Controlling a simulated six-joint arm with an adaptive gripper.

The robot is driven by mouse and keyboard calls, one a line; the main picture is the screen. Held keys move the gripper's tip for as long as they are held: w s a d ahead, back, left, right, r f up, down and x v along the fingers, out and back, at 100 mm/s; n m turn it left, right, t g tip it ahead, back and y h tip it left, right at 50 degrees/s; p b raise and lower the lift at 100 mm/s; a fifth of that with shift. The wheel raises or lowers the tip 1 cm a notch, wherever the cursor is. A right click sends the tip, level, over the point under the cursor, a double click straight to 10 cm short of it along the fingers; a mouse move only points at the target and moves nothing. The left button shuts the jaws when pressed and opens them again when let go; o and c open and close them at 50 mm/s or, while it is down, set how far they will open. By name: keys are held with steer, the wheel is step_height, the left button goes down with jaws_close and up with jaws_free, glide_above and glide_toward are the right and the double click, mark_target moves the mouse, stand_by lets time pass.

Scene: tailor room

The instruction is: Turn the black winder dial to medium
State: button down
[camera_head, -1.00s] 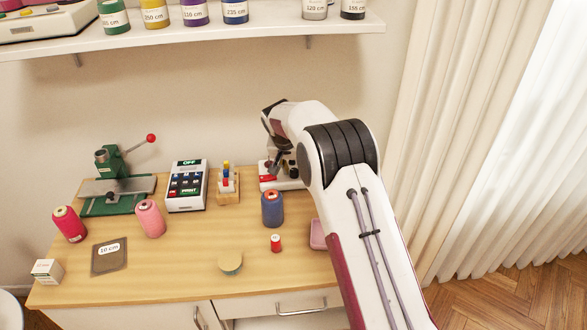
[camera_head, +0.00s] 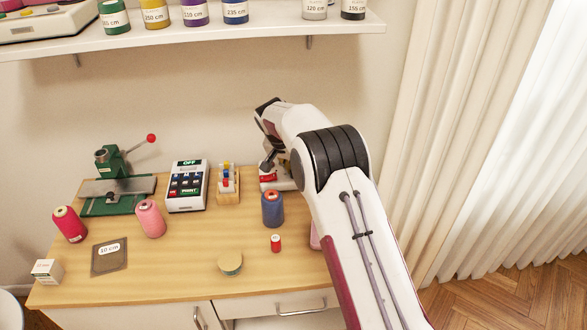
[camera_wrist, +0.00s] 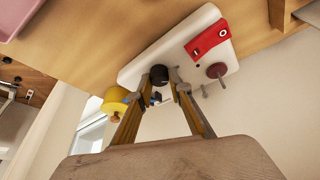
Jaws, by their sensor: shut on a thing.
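The winder is a white machine with a red part, at the back right of the table in the head view (camera_head: 285,185), mostly behind my arm. In the wrist view its white base (camera_wrist: 212,85) lies ahead of my gripper. The black dial (camera_wrist: 158,73) sits on the base, between my two fingertips. My gripper (camera_wrist: 158,80) is shut on this dial, with a finger at each side. In the head view my gripper (camera_head: 268,164) is low at the winder and the dial is hidden. The dial's markings are not readable.
A yellow spool-like part (camera_wrist: 115,100) is left of my fingers. A reddish-brown knob (camera_wrist: 216,70) is to the right. A pink tray (camera_wrist: 18,15) is nearby.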

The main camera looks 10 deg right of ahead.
steer(key=shift+m, duration=0.5)
steer(key=c, duration=2.1)
jaws_free()
steer(key=shift+n, duration=0.5)
